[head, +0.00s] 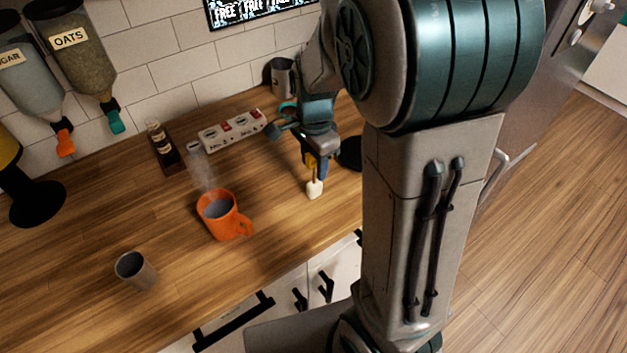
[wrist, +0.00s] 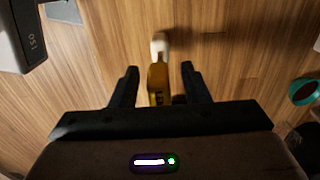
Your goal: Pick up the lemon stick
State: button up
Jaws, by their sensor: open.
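The lemon stick looks like a small yellow piece (wrist: 158,78) with a white end (wrist: 160,46). In the wrist view it lies between the two dark fingers of my gripper (wrist: 159,76), with a gap on either side, and its white end reaches past the fingertips. In the head view the white end (head: 314,188) shows low over the counter, below my gripper (head: 318,168). My gripper is open around the yellow part and not closed on it. Whether the stick touches the counter is hard to tell.
A steaming orange mug (head: 226,218) stands left of my gripper, and a grey cup (head: 136,270) stands nearer the front. A power strip (head: 231,130), a dark tray with small bottles (head: 165,155) and a metal can (head: 283,77) are along the wall. The counter around the stick is clear.

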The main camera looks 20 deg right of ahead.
jog(key=shift+f, duration=0.35)
grip_shut()
jog(key=shift+r, duration=0.15)
